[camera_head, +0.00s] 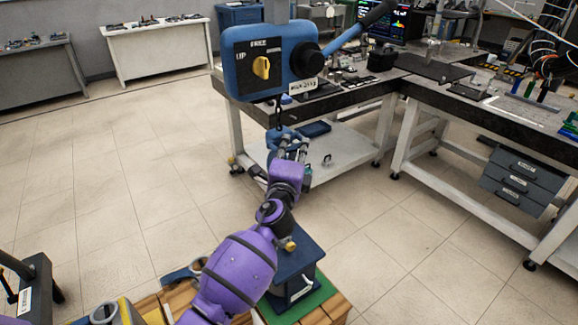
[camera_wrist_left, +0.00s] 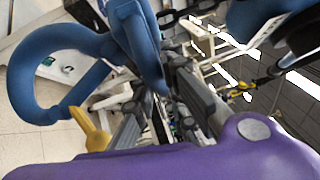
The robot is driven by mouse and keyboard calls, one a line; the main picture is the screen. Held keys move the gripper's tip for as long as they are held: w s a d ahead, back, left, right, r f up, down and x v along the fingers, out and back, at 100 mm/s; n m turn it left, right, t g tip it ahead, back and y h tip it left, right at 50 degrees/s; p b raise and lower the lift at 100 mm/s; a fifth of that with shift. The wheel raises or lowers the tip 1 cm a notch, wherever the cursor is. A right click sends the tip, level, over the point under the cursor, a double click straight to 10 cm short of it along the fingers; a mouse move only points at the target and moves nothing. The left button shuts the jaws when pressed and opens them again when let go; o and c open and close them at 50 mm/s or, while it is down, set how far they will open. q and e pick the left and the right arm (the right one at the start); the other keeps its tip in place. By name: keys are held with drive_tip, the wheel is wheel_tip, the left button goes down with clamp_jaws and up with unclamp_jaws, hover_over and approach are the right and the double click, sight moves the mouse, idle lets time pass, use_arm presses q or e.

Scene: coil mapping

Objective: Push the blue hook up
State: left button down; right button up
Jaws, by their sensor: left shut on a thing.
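The blue hook (camera_head: 274,146) hangs on a short dark chain below the blue hoist (camera_head: 243,55). It fills the left part of the left wrist view (camera_wrist_left: 30,85), with a yellow latch (camera_wrist_left: 92,130) at its opening. My left gripper (camera_head: 290,146) reaches up from below and is shut on the hook, partly hiding it in the head view. In the left wrist view its grey fingers (camera_wrist_left: 168,85) stand at the hook's upper shank. The hoist has a yellow knob (camera_head: 261,67) on a black panel marked UP and FREE, and a blue lever (camera_head: 345,38). My right gripper is not in view.
A dark-topped workbench (camera_head: 345,92) with a low shelf stands behind the hook. Another bench (camera_head: 480,100) with drawers is at the right. A blue block-like stand (camera_head: 297,262) on a green base is below my arm.

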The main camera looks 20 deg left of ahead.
use_arm(q)
wheel_tip(320, 180, up, 5)
drive_tip(key=shift+r+p, duration=0.1)
drive_tip(key=shift+p, duration=0.85)
wheel_tip(320, 180, up, 3)
drive_tip(key=shift+w+d+r+p, duration=0.1)
drive_tip(key=shift+w+d+p, duration=0.05)
drive_tip(key=shift+p, duration=0.8)
drive_tip(key=shift+r+p, duration=0.3)
drive_tip(key=shift+w+r+p, duration=0.1)
drive_tip(key=shift+r+p, duration=0.2)
drive_tip(key=shift+f, duration=0.2)
drive_tip(key=c, duration=1.8)
unclamp_jaws()
drive_tip(key=shift+o, duration=0.2)
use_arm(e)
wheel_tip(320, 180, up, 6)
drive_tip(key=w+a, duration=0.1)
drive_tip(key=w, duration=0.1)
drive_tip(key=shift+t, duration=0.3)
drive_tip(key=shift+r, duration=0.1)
